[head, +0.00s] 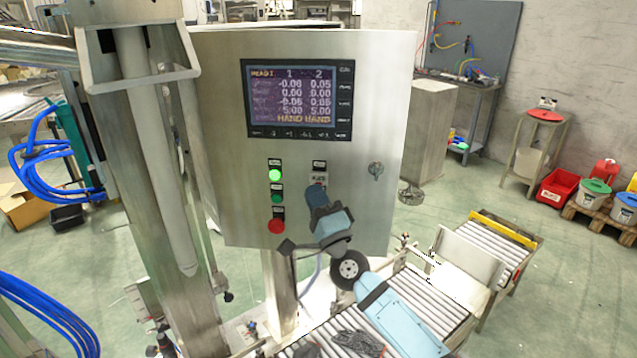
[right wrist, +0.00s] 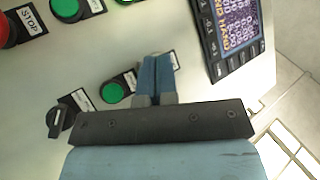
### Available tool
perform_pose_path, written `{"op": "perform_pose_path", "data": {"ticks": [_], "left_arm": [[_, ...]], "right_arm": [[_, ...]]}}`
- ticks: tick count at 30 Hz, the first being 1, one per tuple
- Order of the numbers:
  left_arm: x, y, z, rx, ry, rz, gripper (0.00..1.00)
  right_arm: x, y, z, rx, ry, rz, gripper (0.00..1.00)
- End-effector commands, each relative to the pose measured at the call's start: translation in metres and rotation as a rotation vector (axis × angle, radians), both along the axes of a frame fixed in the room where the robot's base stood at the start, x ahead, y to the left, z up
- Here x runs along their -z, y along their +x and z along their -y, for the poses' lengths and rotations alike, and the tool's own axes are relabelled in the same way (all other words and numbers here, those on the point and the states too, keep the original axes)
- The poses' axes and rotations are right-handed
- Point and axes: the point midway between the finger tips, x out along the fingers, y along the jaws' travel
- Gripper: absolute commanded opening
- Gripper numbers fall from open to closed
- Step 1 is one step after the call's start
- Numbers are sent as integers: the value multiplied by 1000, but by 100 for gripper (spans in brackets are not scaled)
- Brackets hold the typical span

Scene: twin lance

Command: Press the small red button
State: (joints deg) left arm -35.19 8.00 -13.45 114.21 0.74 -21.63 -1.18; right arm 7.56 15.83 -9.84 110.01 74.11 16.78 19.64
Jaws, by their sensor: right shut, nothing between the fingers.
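A red round button (head: 277,226) sits at the bottom of the left column on the grey control panel (head: 225,150). In the right wrist view the red button (right wrist: 8,28), beside a STOP label, is cut by the left edge. It is the only red button showing. My right gripper (head: 317,188) is shut and empty, its fingertips in front of the panel's right column, above and right of the red button. Its blue fingers also show in the right wrist view (right wrist: 157,62). They hide the control behind them, and contact cannot be told. My left gripper is out of view.
A lit green light (head: 275,175) and a green button (head: 276,197) sit above the red one. Another green button (right wrist: 112,92) and a black selector knob (right wrist: 65,116) are beside my fingers. The screen (head: 290,97) is higher. A steel column stands left; rollers (head: 430,310) lie below right.

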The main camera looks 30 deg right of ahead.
Motion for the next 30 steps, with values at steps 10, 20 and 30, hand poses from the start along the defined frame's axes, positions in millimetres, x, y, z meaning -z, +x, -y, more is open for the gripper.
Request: {"op": "perform_pose_path", "data": {"ticks": [10,20,30], "left_arm": [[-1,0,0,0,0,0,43],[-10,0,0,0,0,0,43],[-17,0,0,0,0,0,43]], "right_arm": [[0,-2,-2,0,0,0,0],[-1,-20,-14,-1,0,-2,0],[-1,-43,-30,0,0,0,0]]}}
